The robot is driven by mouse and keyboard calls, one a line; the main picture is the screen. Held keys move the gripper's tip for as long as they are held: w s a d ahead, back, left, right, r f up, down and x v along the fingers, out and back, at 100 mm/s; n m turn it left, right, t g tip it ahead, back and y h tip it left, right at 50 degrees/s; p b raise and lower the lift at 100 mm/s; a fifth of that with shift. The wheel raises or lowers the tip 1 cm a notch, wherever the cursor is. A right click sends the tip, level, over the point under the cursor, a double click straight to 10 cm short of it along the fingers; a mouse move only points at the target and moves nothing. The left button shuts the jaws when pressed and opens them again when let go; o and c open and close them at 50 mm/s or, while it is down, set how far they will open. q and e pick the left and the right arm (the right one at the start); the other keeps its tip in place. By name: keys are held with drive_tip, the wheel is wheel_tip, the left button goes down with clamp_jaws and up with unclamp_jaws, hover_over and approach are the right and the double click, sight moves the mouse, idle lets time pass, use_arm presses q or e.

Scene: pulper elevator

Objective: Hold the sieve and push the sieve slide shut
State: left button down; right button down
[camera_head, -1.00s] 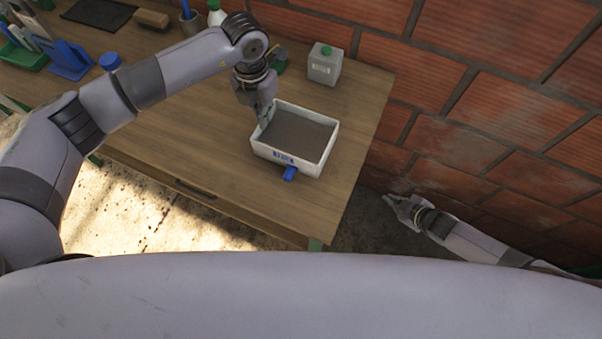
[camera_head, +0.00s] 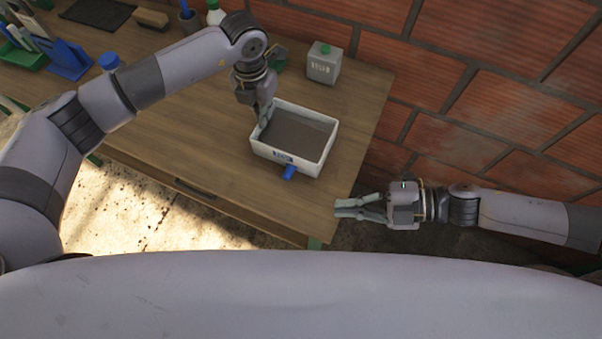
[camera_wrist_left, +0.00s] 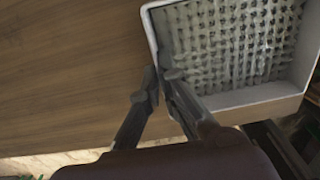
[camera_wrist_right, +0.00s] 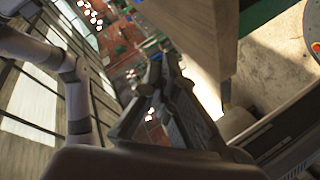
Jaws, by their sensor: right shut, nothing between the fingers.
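The sieve (camera_head: 322,152) is a white, open-topped rectangular box with a grey mesh floor. It stands on the table near the right end. A blue tab of the sieve slide (camera_head: 289,173) sticks out from its front wall. My left gripper (camera_head: 265,115) is shut on the sieve's left wall; in the left wrist view its fingers (camera_wrist_left: 160,77) lie on either side of the wall of the sieve (camera_wrist_left: 250,97). My right gripper (camera_head: 345,208) is shut and empty, beyond the table's right edge, pointing left. Its fingers also show in the right wrist view (camera_wrist_right: 163,70).
The wooden table (camera_head: 215,150) is clear left and front of the sieve. A grey canister with a green cap (camera_head: 323,64) stands behind it. Trays, a brush (camera_head: 151,19) and bottles are at the far left. A brick wall (camera_head: 470,110) borders the right side.

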drive_tip(key=s+a+r+n+g+h, duration=0.4)
drive_tip(key=s+a+r+n+g, duration=0.4)
drive_tip(key=n, duration=0.8)
drive_tip(key=d+n+g+h, duration=0.1)
drive_tip(key=n+h, duration=0.1)
drive_tip(key=n+t+h, duration=0.5)
drive_tip(key=t+h, duration=0.1)
drive_tip(key=t, duration=0.3)
hover_over(288, 173)
drive_tip(key=s+d, duration=0.3)
drive_tip(key=d, duration=0.3)
wheel_tip(288, 173, down, 6)
drive_tip(key=shift+s+d+f, duration=0.1)
drive_tip(key=shift+s+f, duration=0.05)
drive_tip(key=shift+f, duration=0.05)
drive_tip(key=shift+w+a+f, duration=0.25)
drive_tip(key=shift+a+f, duration=0.35)
drive_tip(key=shift+w+a+f, duration=0.25)
drive_tip(key=shift+a+f, duration=0.35)
drive_tip(key=shift+w+a+f, duration=0.2)
drive_tip(key=shift+a+f, duration=0.1)
drive_tip(key=shift+a, duration=0.1)
